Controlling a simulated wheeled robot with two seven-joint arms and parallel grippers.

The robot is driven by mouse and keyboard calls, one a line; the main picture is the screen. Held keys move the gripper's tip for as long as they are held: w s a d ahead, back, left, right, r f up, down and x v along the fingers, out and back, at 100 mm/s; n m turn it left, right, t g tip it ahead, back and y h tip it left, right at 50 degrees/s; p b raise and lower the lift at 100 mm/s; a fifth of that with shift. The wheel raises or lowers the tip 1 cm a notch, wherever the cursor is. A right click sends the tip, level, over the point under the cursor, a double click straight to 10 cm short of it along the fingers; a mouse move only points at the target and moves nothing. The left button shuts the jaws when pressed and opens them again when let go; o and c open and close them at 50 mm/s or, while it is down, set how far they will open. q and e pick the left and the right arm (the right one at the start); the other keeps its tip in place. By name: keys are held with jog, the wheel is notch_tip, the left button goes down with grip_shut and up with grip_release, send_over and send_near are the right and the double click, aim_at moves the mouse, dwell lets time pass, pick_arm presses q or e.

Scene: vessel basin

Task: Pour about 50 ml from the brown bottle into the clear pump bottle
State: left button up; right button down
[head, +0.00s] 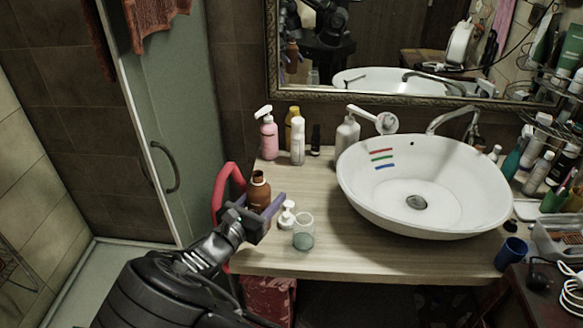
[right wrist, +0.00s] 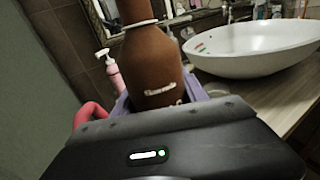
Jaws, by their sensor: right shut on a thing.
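The brown bottle (head: 259,188) is upright, with its open neck at the top, near the counter's left front edge. My right gripper (head: 262,202) is shut on its lower body, with purple fingers on either side. The bottle fills the middle of the right wrist view (right wrist: 152,62). Its base is hidden, so I cannot tell whether it touches the counter. The clear pump bottle (head: 304,238) stands open just right of the gripper, with some pale greenish content low inside. A white pump head (head: 287,214) is between them. My left gripper is not in view.
A white basin (head: 360,187) takes up the counter's right part. A pink pump bottle (head: 268,138), a yellow bottle, a white bottle and a grey-white dispenser (head: 346,135) stand along the back. A red curved thing (head: 218,196) is at the left edge. The wooden counter (head: 330,212) is clear around the jar's right.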

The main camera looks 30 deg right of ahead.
jog(key=shift+n+t+y, duration=0.4)
jog(key=shift+n+t, duration=0.2)
jog(key=shift+t, duration=0.2)
jog(key=s+a+f, duration=0.2)
jog(key=a, duration=0.1)
jog(key=a+f, duration=0.1)
jog(key=a, duration=0.1)
jog(key=shift+s+a+f+b, duration=0.25)
jog(key=shift+s+f+b, duration=0.15)
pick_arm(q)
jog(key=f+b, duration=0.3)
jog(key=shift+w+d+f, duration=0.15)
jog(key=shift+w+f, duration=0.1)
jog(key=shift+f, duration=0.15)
pick_arm(e)
jog(key=s+a+f+n+t, duration=0.1)
jog(key=s+a+f, duration=0.3)
jog(key=f, duration=0.2)
jog(key=shift+a+y, duration=0.25)
jog(key=shift+y, duration=0.05)
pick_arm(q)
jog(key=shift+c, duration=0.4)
